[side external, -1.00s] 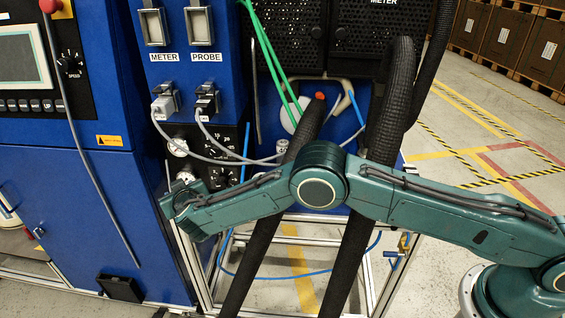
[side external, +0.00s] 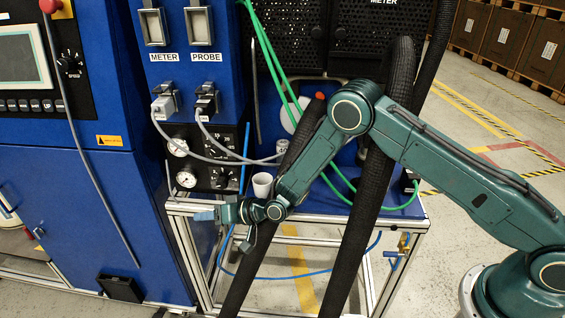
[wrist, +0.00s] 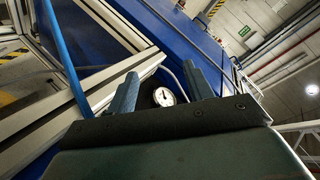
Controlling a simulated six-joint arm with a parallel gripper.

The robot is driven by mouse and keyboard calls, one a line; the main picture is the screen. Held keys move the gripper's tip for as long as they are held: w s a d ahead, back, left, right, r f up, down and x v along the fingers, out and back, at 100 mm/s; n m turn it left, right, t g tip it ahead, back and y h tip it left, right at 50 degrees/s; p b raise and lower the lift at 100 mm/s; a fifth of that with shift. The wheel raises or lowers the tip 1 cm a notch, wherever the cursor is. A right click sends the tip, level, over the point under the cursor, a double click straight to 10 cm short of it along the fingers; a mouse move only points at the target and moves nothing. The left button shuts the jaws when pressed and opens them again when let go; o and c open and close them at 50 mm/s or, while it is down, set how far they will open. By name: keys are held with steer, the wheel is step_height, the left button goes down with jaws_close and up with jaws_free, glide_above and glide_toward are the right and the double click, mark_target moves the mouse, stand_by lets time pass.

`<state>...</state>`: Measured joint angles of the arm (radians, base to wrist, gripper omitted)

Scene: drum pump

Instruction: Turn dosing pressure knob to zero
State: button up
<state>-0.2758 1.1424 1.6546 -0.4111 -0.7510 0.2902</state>
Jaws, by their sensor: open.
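The black control panel (side external: 207,142) on the blue machine carries small dark knobs. A lower knob (side external: 221,178) shows beside a white round gauge (side external: 186,179), and a second gauge (side external: 179,148) sits above that one. The labels are too small to read, so I cannot tell which knob is the dosing pressure knob or its setting. My gripper (side external: 204,215) is below the panel, apart from the knobs, pointing left near the frame's top rail. In the wrist view my gripper (wrist: 160,84) is open and empty, with a gauge (wrist: 163,97) visible between its fingers.
A white cup (side external: 262,185) stands on the blue shelf to the right of the panel. Thick black hoses (side external: 368,200) run in front of the frame, close to my arm. Grey cables (side external: 200,148) and a blue tube (side external: 244,155) hang across the panel area.

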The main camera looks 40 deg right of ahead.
steer(key=s+d+r+m+t, duration=0.1)
steer(key=s+d+r+m, duration=0.25)
steer(key=s+d, duration=0.2)
steer(key=m+t+h, duration=0.2)
steer(key=m, duration=0.5)
glide_toward(226, 184)
steer(key=s+d, duration=0.2)
steer(key=s, duration=0.1)
steer(key=shift+s, duration=0.25)
steer(key=shift+w+a, duration=0.25)
steer(key=shift+r+x, duration=0.15)
steer(key=shift+x, duration=3.15)
steer(key=shift+r+x, duration=0.1)
steer(key=shift+x, duration=3.2)
steer(key=shift+a, duration=0.1)
steer(key=c, duration=1)
